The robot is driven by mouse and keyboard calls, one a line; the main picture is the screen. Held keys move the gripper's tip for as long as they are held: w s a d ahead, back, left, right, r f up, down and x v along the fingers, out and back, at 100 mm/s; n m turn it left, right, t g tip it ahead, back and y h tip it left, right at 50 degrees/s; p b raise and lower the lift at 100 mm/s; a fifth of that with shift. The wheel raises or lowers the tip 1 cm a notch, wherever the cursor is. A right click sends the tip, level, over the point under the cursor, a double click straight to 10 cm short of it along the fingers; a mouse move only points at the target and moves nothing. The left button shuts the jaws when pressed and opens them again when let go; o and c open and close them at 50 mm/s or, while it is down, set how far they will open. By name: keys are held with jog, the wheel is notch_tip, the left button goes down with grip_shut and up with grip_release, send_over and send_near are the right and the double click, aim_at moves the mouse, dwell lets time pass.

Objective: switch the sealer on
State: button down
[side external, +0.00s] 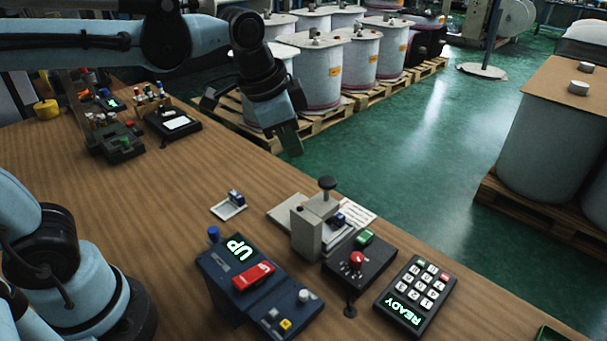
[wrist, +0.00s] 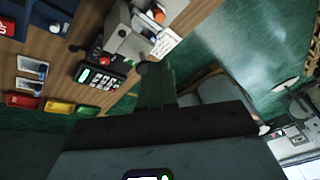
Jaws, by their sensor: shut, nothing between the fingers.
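No label reading sealer is legible, so I cannot tell for certain which device it is. A grey press-like unit (side external: 308,236) with a black knob on top stands near the table's far edge. Beside it is a black control box (side external: 347,277) with a red knob (side external: 356,259) and a green button (side external: 365,237). A dark blue box (side external: 225,272) left of them shows UP and has a red rocker switch (side external: 253,276). My gripper (side external: 291,148) is shut and empty, raised above and behind these devices. In the wrist view its fingers (wrist: 155,88) are together, touching no device.
A keypad (side external: 415,293) showing READY lies to the right; it also shows in the wrist view (wrist: 100,80). A small white tray (side external: 229,209) sits left of the press. Other devices stand at the table's far left.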

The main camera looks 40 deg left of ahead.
aim_at(369, 233)
jog(key=w+d+m, duration=0.1)
jog(key=d, duration=0.1)
jog(key=w+d+m+g, duration=0.1)
jog(key=w+m, duration=0.1)
jog(key=w+d+m+g, duration=0.1)
jog(key=d+m, duration=0.1)
jog(key=shift+w+d+r, duration=0.3)
jog(key=shift+d+r, duration=0.05)
jog(key=w+d+f+m+g, duration=0.2)
jog(key=w+d+m, duration=0.1)
jog(key=d+m, duration=0.2)
jog(key=shift+d+m+y, duration=0.3)
jog(key=shift+d+y, duration=0.1)
jog(key=shift+d, duration=0.55)
jog(key=shift+w, duration=0.1)
notch_tip(369, 233, down, 14)
jog(key=shift+r, duration=0.1)
